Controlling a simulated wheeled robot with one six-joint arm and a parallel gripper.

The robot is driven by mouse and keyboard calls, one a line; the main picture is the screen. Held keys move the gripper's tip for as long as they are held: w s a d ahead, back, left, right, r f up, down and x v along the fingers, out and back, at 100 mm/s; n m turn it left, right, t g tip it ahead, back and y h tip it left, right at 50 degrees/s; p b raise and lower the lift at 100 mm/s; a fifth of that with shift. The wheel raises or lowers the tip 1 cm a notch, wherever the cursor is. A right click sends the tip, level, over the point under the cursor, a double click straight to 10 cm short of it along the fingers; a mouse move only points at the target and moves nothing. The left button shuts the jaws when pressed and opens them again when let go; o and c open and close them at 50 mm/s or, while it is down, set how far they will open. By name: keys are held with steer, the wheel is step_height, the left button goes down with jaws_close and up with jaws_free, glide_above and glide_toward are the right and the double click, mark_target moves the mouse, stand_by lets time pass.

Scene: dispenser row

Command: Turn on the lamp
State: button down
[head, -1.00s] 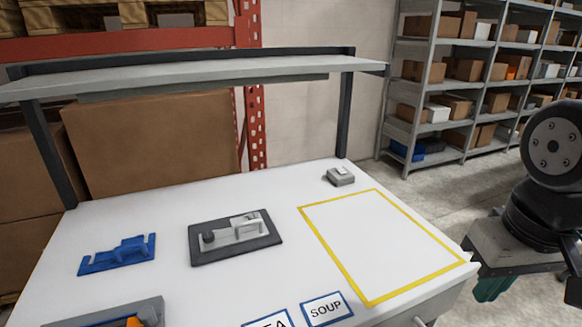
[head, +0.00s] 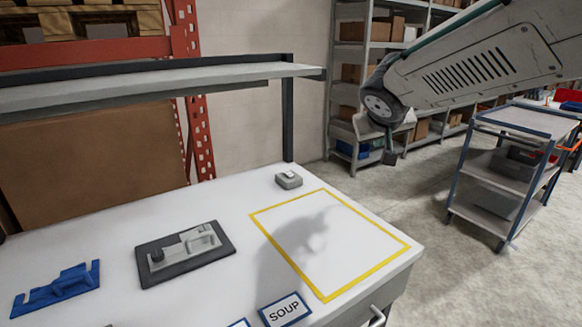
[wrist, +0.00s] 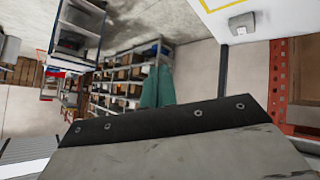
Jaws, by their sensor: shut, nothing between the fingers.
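A small grey box with a pale raised switch on top (head: 288,180) sits at the back right of the white table, behind the yellow outline. It also shows in the wrist view (wrist: 241,24). A thin grey bar (head: 222,89) runs under the overhead shelf; it may be the lamp, and I see no glow from it. My gripper (head: 389,158) hangs to the right of the box and clear of it, above table height. In the wrist view its teal fingers (wrist: 158,88) are together and empty.
A yellow outlined area (head: 325,298) on the table is empty. A grey fixture on a dark plate (head: 186,254), a blue holder (head: 56,290) and a SOUP label (head: 285,309) are left or in front of it. The shelf (head: 160,85) and its post (head: 288,122) stand close behind the box.

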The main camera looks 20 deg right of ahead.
steer(key=w+a+f+n+t+y, duration=0.1)
steer(key=w+a+t+y, duration=0.1)
steer(key=w, duration=0.7)
steer(key=w+a+f+n+t+y, duration=0.1)
steer(key=w+a+n+t+y, duration=0.1)
steer(key=w, duration=0.7)
steer(key=w+a+f+n+g+y, duration=0.2)
steer(key=w+a+f+y, duration=0.2)
steer(key=f, duration=0.4)
steer(key=shift+w+a+f, duration=0.3)
steer(key=shift+w+a, duration=0.25)
steer(key=shift+w, duration=0.4)
glide_above(291, 173)
steer(key=s, duration=0.1)
step_height(291, 173, down, 6)
steer(key=f, duration=0.3)
steer(key=shift+w, duration=0.35)
steer(key=shift+f, duration=0.45)
